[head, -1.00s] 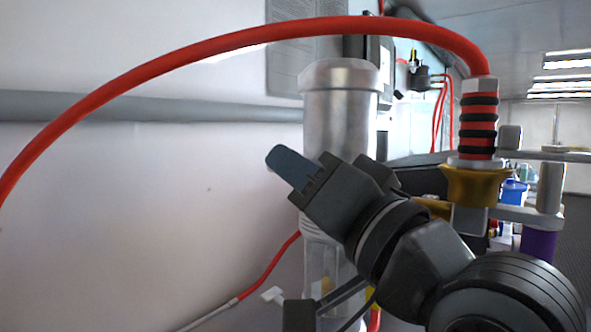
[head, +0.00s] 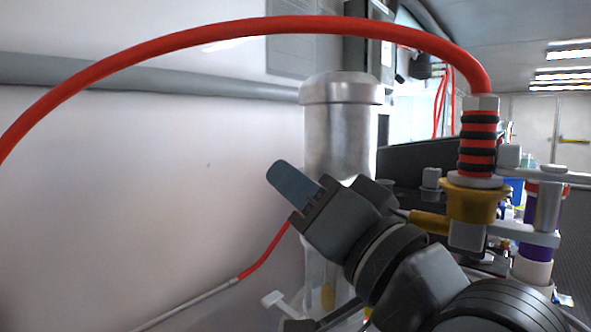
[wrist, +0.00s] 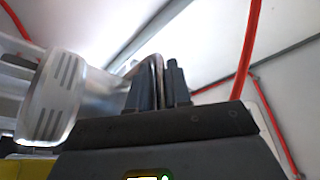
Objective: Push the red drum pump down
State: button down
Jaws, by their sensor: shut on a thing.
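A red upright piece with black rings (head: 478,143), which appears to be the red drum pump, stands in a yellow collar (head: 470,202) at the right of the head view. A thick red hose (head: 250,33) arches left from its top. My gripper (head: 292,185) is left of it, overlapping a shiny silver cylinder (head: 340,130) in the picture, apart from the red piece. In the wrist view my gripper's dark fingers (wrist: 158,85) are close together around a thin grey metal piece (wrist: 153,66). I cannot tell what that piece belongs to.
Grey metal fittings (head: 540,210) stand right of the yellow collar. A thin red line (head: 262,255) with a grey end hangs below left of the gripper. The pale wall (head: 120,200) fills the left. The wrist view shows a grooved silver part (wrist: 52,98) at left.

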jog(key=shift+f, duration=0.9)
jog(key=c, duration=1.1)
grip_release()
jog(key=shift+c, duration=0.2)
jog(key=shift+d, duration=0.1)
jog(key=b+v, duration=0.2)
jog(key=v, duration=0.5)
jog(key=shift+s+d+f, duration=0.15)
jog(key=shift+s+d, duration=0.05)
jog(key=shift+s, duration=0.1)
